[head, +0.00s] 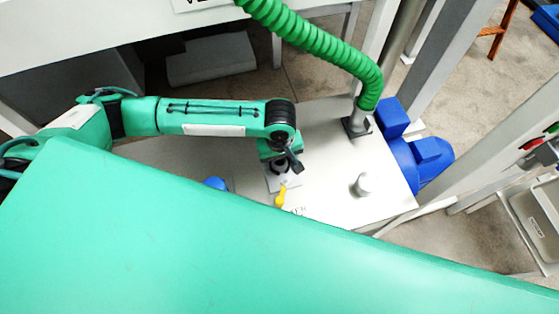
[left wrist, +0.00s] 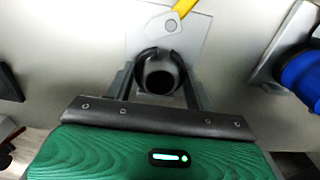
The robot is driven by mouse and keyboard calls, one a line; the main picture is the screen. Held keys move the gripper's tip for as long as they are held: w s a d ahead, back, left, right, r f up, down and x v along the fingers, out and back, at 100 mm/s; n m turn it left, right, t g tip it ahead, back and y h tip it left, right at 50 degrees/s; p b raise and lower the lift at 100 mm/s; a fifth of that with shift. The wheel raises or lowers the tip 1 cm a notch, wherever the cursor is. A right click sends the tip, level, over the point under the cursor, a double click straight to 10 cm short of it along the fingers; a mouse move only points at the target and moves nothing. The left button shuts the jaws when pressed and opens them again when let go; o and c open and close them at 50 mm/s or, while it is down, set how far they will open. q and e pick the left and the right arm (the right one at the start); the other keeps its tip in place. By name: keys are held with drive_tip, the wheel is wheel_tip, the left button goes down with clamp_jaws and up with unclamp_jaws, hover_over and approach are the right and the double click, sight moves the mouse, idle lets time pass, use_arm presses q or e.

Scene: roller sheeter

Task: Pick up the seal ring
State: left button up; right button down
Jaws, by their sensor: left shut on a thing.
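The seal ring (left wrist: 147,56) is a black ring between the two fingers of my left gripper in the left wrist view. My left gripper (left wrist: 160,76) is shut on it, one finger at each side. A dark round opening shows through the ring's middle. In the head view, my left gripper (head: 284,168) points down over the pale machine top, and the ring is too small to tell from the dark fingertips there. I cannot tell whether the ring is touching the surface below. My right gripper is not in view.
A light plate (left wrist: 140,28) and a yellow handle (head: 281,196) are close to the gripper. A short metal post (head: 362,185) stands right of the gripper.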

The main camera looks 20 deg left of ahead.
use_arm(q)
wheel_tip(320, 180, up, 19)
drive_tip(key=b, duration=0.1)
drive_tip(key=shift+r, duration=0.1)
idle(0.3)
